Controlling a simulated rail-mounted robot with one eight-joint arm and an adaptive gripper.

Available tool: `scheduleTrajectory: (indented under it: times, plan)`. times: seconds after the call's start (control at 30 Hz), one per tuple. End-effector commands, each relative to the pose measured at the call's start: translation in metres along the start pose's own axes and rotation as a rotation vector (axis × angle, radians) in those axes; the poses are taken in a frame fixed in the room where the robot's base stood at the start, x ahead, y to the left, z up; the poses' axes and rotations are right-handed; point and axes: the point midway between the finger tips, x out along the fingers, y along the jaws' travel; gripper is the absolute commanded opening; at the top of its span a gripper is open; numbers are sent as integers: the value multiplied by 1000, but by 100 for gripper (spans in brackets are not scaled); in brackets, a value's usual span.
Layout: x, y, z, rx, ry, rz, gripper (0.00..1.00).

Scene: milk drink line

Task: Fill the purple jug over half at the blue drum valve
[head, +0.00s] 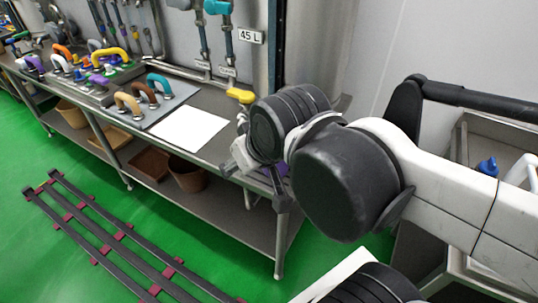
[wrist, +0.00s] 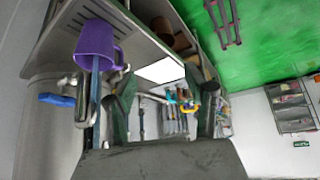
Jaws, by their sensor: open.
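The purple jug (wrist: 95,40) shows at the upper left of the wrist view, by the steel bench edge, its handle on the right side. In the head view only a small purple patch (head: 282,170) shows behind my gripper (head: 260,178). In the wrist view my gripper (wrist: 163,100) has its dark fingers spread apart, with nothing between them. The jug lies beyond and to the left of the left finger. A blue valve handle (wrist: 54,99) shows below the jug at the left, beside a metal fitting. I cannot see the jug's contents.
The steel bench holds a white sheet (head: 190,128) and a grey panel of coloured handles (head: 146,100). Bins (head: 188,174) stand on the shelf below. Dark rails (head: 110,238) cross the green floor. A blue object (head: 488,165) shows at the right by a steel basin.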

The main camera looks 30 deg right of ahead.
Motion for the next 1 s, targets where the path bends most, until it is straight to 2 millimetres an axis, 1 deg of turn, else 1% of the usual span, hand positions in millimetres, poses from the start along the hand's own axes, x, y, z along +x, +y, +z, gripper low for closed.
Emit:
scheduleTrajectory:
  times: [0.27,0.37,0.47,0.57,0.77,0.97,1.0]
  plan:
    - [0,0,-1,0,-1,1,49]
    - [-2,5,-8,0,-14,8,49]
    - [-6,16,-26,0,-46,25,49]
    - [-10,34,-49,-3,-92,45,49]
    - [-12,75,-93,-5,-197,76,49]
    - [-9,124,-130,-2,-301,89,49]
    - [-8,134,-137,-1,-321,90,49]
